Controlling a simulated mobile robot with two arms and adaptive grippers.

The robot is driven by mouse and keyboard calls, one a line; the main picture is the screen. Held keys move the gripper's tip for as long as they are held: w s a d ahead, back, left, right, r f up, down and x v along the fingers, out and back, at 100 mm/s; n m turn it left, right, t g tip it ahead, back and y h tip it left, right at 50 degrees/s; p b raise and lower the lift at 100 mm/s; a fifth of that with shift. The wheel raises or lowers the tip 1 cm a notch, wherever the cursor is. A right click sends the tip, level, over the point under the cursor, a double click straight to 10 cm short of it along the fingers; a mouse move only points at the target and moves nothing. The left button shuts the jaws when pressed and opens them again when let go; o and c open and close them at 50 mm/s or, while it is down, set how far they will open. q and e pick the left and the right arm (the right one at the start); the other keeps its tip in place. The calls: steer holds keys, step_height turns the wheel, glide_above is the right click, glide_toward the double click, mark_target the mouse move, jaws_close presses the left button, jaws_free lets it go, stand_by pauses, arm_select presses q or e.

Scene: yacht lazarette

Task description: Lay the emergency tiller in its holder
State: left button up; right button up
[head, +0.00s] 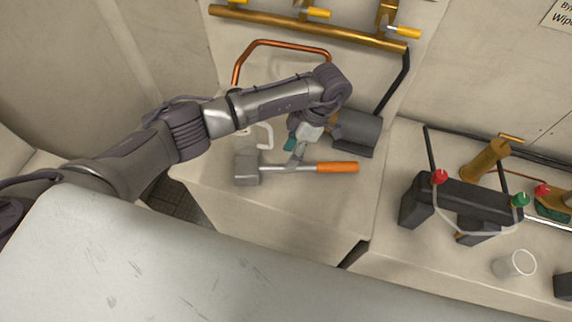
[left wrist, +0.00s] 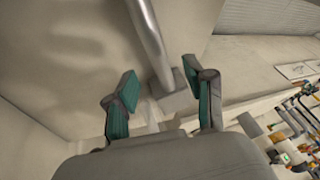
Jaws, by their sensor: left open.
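The emergency tiller, a bar with an orange grip (head: 338,167) and a blocky grey head at its left end, lies on the pale ledge. My left gripper (head: 297,153) is open, pointing down at the bar's middle from above. In the left wrist view its teal-padded fingers (left wrist: 158,80) are spread, with the silver bar (left wrist: 152,40) and grey block showing between them. Whether the bar is within the fingers or just beyond them I cannot tell. A dark grey curved block (head: 357,132) stands behind the orange grip; I cannot tell whether it is the holder. My right gripper is out of view.
Brass pipe with yellow-handled valves (head: 310,27) and a copper pipe (head: 283,43) lie behind. A white handle-like loop (head: 265,136) is near the tiller's head. At right are a black valve unit (head: 465,197) and a clear cup (head: 508,265). A pale surface fills the foreground.

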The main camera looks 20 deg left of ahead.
mark_target(282, 165)
arm_select(q)
steer(key=shift+s+a+f, duration=0.2)
steer(key=shift+f, duration=0.35)
steer(key=p+x, duration=0.1)
steer(key=x, duration=0.1)
steer(key=p+x, duration=0.2)
steer(key=shift+s+a, duration=0.15)
steer(key=shift+a, duration=0.2)
steer(key=shift+s+a+f, duration=0.1)
steer(key=shift+f, duration=0.3)
steer(key=shift+c, duration=0.2)
jaws_close()
steer(key=shift+r, duration=0.1)
